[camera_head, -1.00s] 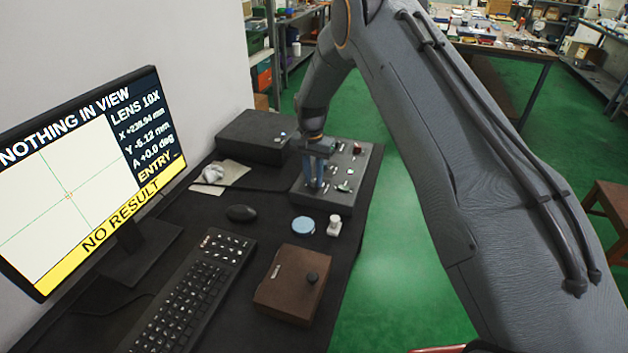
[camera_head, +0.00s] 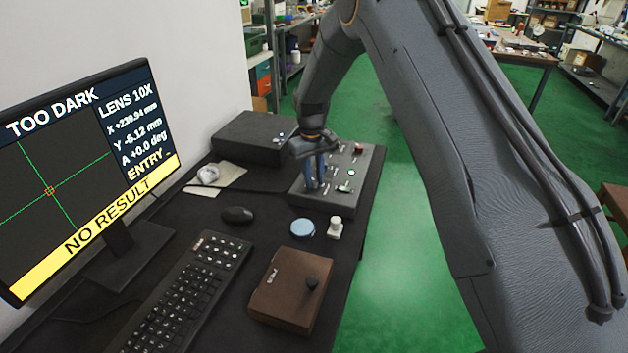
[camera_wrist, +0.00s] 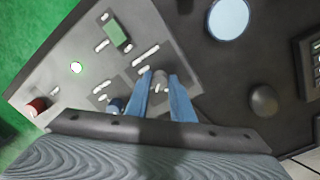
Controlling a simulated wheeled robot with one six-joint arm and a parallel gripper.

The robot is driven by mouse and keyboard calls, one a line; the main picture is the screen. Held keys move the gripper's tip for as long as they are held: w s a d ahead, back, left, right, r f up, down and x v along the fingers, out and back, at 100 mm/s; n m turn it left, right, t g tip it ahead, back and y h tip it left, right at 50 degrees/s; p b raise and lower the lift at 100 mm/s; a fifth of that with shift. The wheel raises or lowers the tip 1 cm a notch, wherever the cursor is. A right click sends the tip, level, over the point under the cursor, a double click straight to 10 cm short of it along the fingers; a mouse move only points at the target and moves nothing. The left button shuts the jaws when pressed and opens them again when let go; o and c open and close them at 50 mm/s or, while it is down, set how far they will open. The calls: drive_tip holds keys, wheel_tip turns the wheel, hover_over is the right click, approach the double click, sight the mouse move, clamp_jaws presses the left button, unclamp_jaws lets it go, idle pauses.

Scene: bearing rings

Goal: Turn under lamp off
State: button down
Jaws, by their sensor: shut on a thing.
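The grey control box (camera_head: 335,198) stands on the dark desk and carries several switches with white labels too small to read. My gripper (camera_head: 316,182) points down at its left part. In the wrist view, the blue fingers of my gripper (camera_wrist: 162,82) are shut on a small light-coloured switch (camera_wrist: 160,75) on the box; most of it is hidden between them. A green rocker (camera_wrist: 117,36), a lit white button (camera_wrist: 76,67) and a red button (camera_wrist: 38,105) sit on the same panel. The monitor (camera_head: 70,128) reads "TOO DARK" and "NO RESULT" with a dark picture.
A dark case (camera_head: 250,140) stands behind left.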

sight(314, 182)
drive_tip(key=n+b, duration=0.1)
drive_tip(key=n, duration=0.4)
drive_tip(key=shift+n, duration=0.3)
drive_tip(key=n+b, duration=0.1)
drive_tip(key=n, duration=0.3)
drive_tip(key=shift+n, duration=0.4)
drive_tip(key=c, duration=1.5)
unclamp_jaws()
drive_tip(key=shift+c, duration=0.2)
drive_tip(key=shift+s+r+b, duration=0.15)
drive_tip(key=shift+r+b, duration=0.7)
drive_tip(key=shift+r, duration=3.05)
